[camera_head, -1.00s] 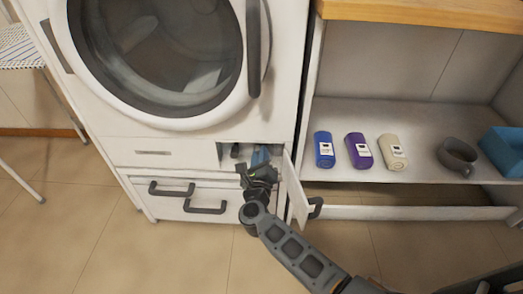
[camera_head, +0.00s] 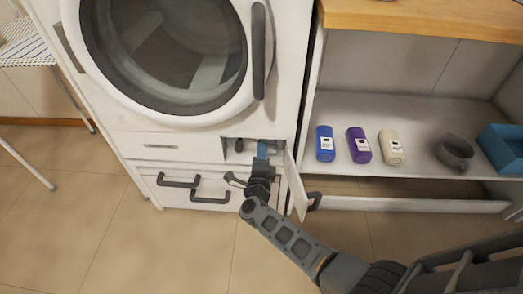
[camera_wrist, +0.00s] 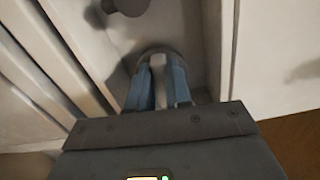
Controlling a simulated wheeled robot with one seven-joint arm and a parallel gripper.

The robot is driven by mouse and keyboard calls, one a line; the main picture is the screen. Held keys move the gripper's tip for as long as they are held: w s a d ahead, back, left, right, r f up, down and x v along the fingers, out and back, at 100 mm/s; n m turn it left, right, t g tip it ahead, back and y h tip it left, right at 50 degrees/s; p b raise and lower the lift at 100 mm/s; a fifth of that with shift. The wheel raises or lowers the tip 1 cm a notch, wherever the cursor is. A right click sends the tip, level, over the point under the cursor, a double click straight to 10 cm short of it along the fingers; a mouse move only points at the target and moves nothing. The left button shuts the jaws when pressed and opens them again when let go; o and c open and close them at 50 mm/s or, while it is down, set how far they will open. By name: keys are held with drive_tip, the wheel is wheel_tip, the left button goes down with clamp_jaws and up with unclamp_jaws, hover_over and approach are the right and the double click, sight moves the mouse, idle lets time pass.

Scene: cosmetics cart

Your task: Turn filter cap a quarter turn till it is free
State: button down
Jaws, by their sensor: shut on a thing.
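The filter cap (camera_wrist: 157,62) is in the upper middle of the wrist view, a round grey disc with a pale raised grip bar. It sits in the recess behind the open flap at the machine's lower right. The blue fingers of my gripper (camera_wrist: 159,80) are shut on the bar, one on each side. In the head view my gripper (camera_head: 262,155) reaches into this recess, and its body hides the cap there. The frames do not show clearly how far the cap is turned.
The open white flap (camera_head: 295,186) stands close right of my gripper. A dark knob (camera_wrist: 128,5) sits near the cap. The round washer door (camera_head: 165,55) is above.

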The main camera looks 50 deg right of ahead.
drive_tip(key=shift+f+n, duration=0.1)
drive_tip(key=shift+n, duration=0.3)
drive_tip(key=c, duration=1)
unclamp_jaws()
drive_tip(key=shift+c, duration=0.2)
drive_tip(key=shift+a, duration=0.1)
drive_tip(key=p+v, duration=0.2)
drive_tip(key=v, duration=0.5)
drive_tip(key=shift+s+a, duration=0.25)
